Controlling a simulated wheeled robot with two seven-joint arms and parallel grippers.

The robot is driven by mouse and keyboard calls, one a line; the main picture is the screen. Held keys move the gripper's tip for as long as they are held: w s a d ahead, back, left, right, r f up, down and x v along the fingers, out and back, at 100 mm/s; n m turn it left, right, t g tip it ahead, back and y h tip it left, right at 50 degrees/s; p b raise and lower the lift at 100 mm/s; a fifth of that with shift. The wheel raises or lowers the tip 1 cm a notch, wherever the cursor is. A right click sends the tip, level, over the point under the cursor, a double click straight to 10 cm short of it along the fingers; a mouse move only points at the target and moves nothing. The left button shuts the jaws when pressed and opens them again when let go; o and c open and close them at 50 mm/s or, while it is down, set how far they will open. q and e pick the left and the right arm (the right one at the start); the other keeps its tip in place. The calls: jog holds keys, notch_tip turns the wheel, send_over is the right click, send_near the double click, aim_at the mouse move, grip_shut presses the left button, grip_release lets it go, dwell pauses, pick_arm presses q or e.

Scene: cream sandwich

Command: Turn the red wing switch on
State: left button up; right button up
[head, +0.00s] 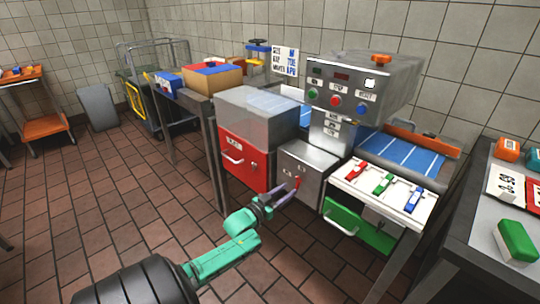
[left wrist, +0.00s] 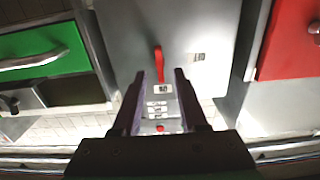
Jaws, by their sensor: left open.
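The red wing switch (head: 297,182) is a small red lever on the front of a grey metal box (head: 310,165) in the middle of the head view. In the left wrist view the switch (left wrist: 158,62) looks long and thin and almost upright, with small labels near it. My left gripper (head: 281,194) is just in front of the box. In the left wrist view its dark fingers (left wrist: 157,78) are open, and one end of the switch shows between their tips. I cannot tell whether they touch it. My right gripper is not in view.
A red drawer cabinet (head: 235,158) stands left of the box. On the right are a white panel with red, green and blue levers (head: 383,184) and a green drawer (head: 357,226). A control head with buttons (head: 360,85) hangs above. Open tiled floor lies at left.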

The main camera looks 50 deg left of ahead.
pick_arm(q)
jog(key=s+p, duration=0.1)
jog(key=s, duration=1)
jog(key=shift+d, duration=0.15)
jog(key=s+d+f+g+p, duration=0.1)
jog(key=s+f+g, duration=0.2)
jog(key=f, duration=0.4)
jog(key=s+d+f+g+y+p, duration=0.15)
jog(key=s+f, duration=0.25)
jog(key=f, duration=0.4)
jog(key=s+d+f+g+h, duration=0.1)
jog(key=s+f+g, duration=0.2)
jog(key=f, duration=0.4)
jog(key=s+d+f+m+g+p, duration=0.1)
jog(key=s+d+f+g, duration=0.3)
jog(key=s+d+f, duration=0.3)
jog(key=s+d+f+m+g+p, duration=0.1)
jog(key=s+d+f+g, duration=0.4)
jog(key=s, duration=0.9)
notch_tip(320, 180, down, 2)
jog(key=shift+d+f+m+h, duration=0.25)
jog(key=shift+d+h, duration=0.2)
jog(key=shift+d, duration=0.75)
jog(key=shift+g, duration=0.25)
